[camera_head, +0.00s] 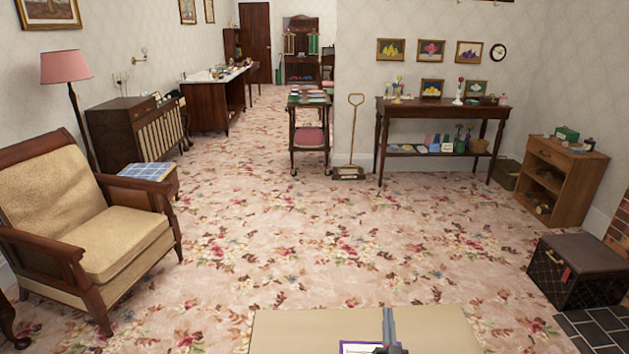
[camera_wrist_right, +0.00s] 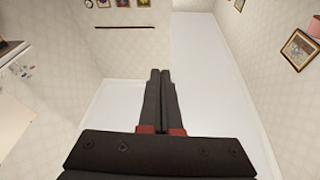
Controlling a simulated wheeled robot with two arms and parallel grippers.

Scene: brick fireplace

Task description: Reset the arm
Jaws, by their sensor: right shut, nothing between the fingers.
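My right gripper shows clearly in the right wrist view (camera_wrist_right: 160,74). Its two dark fingers lie together, with nothing between them. The wrist camera looks past the fingers toward pale walls and a white area, and the gripper touches nothing there. In the head view, a grey upright piece and a dark part show at the bottom edge, and I cannot tell their details. My left gripper is not in view.
A tan flat surface (camera_head: 290,330) lies at the bottom centre. An armchair (camera_head: 90,215) stands at left, a dark trunk (camera_head: 580,275) and a wooden shelf unit (camera_head: 560,180) at right. A side table (camera_head: 440,108) is against the wall. The flowered carpet between is clear.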

